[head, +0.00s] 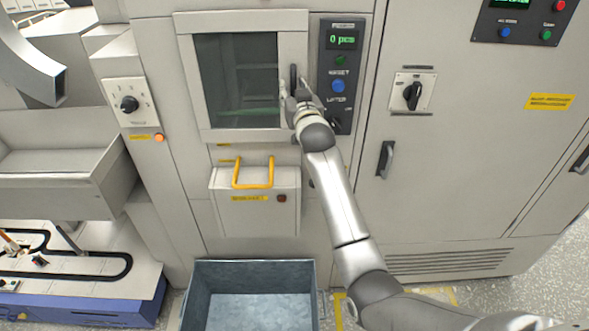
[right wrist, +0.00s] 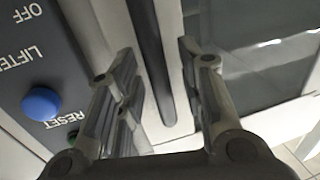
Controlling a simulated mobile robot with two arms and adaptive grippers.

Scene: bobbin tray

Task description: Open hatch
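The hatch (head: 300,45) is a light grey framed door with a dark window, and it is shut in the machine front. Its black upright handle (head: 293,76) is on the right side of the frame. My right gripper (head: 295,92) is at the handle, partly covering its lower part. In the right wrist view the handle (right wrist: 150,60) runs between the two fingers of my right gripper (right wrist: 152,78). The fingers are apart, with visible gaps on both sides of the handle. My left gripper is in neither view.
A control panel (head: 339,62) with a green display and a blue button is just right of the hatch. A box with a yellow handle (head: 252,186) sticks out below. A blue-grey bin (head: 190,300) stands on the floor under it.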

